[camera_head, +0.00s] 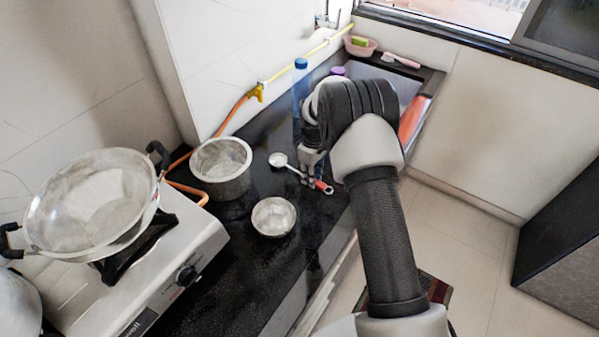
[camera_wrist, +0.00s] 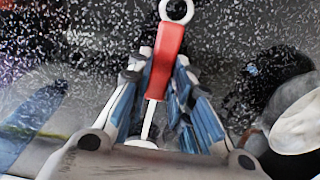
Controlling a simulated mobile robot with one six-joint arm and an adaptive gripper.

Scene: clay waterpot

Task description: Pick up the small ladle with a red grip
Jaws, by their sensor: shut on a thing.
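The small ladle has a white bowl (camera_head: 278,159), a thin pale handle and a red grip (camera_head: 323,187). It is at the black counter, between the metal pot and my arm. My gripper (camera_head: 308,181) points down over the handle beside the red grip and is shut on the ladle. In the wrist view the red grip (camera_wrist: 165,62), with a white ring at its end, runs between my blue-padded fingers (camera_wrist: 163,72). I cannot tell whether the ladle touches the counter. The bowl's underside is hidden.
A metal pot (camera_head: 221,169) and a small steel bowl (camera_head: 274,217) stand on the counter left of the ladle. A stove with a large strainer pan (camera_head: 92,200) is further left. A blue bottle (camera_head: 300,85) stands behind my gripper, near the sink.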

